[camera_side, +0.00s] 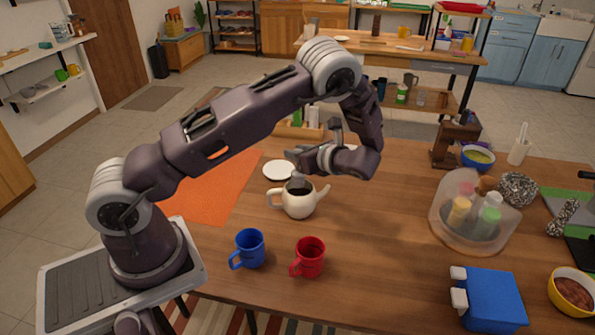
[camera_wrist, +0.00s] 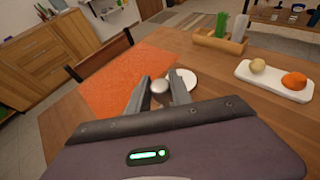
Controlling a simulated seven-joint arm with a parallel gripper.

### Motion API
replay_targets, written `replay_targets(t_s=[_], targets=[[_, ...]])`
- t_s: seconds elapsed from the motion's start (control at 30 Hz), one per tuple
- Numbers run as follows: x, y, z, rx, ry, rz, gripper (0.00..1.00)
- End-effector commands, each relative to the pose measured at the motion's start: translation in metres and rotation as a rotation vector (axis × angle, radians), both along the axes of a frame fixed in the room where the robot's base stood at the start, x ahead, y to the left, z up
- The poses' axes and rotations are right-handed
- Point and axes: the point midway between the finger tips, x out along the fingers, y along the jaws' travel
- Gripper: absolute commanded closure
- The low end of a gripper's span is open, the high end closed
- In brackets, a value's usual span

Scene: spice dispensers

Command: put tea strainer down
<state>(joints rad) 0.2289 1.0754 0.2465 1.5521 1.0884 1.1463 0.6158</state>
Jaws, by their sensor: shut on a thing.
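My gripper (camera_side: 294,163) is in the side view, just above the cream teapot (camera_side: 297,205) and close to the white saucer (camera_side: 272,172). In the wrist view my gripper's fingers (camera_wrist: 160,92) are closed around the tea strainer (camera_wrist: 159,86), a small silvery rounded piece. In the side view the strainer is too small and dark to make out clearly against the teapot's opening. The saucer also shows in the wrist view (camera_wrist: 188,76), empty, just beyond and right of the fingertips. The teapot is hidden in the wrist view.
A blue mug (camera_side: 250,248) and a red mug (camera_side: 310,258) stand near the front edge. An orange mat (camera_side: 215,190) lies at left. A wooden rack (camera_wrist: 221,42) and a white tray (camera_wrist: 273,83) with food lie beyond. A clear bin (camera_side: 470,232) of bottles stands at right.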

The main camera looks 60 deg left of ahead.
Motion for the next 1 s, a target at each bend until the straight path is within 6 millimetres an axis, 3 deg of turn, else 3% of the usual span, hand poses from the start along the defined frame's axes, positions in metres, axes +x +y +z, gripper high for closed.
replay_targets(t_s=[0.1,0.27,0.37,0.6,0.7,0.77,1.0], targets=[[0.000,0.000,0.016,-0.001,0.000,0.000,1.00],[0.004,0.013,0.020,-0.004,0.000,0.008,1.00],[0.013,0.044,0.019,-0.012,-0.006,0.019,1.00],[0.030,0.140,0.028,-0.009,-0.005,0.018,1.00],[0.032,0.164,0.031,-0.002,0.000,0.010,1.00],[0.033,0.170,0.026,-0.001,0.004,0.006,1.00],[0.034,0.172,-0.025,0.001,0.006,0.003,1.00]])
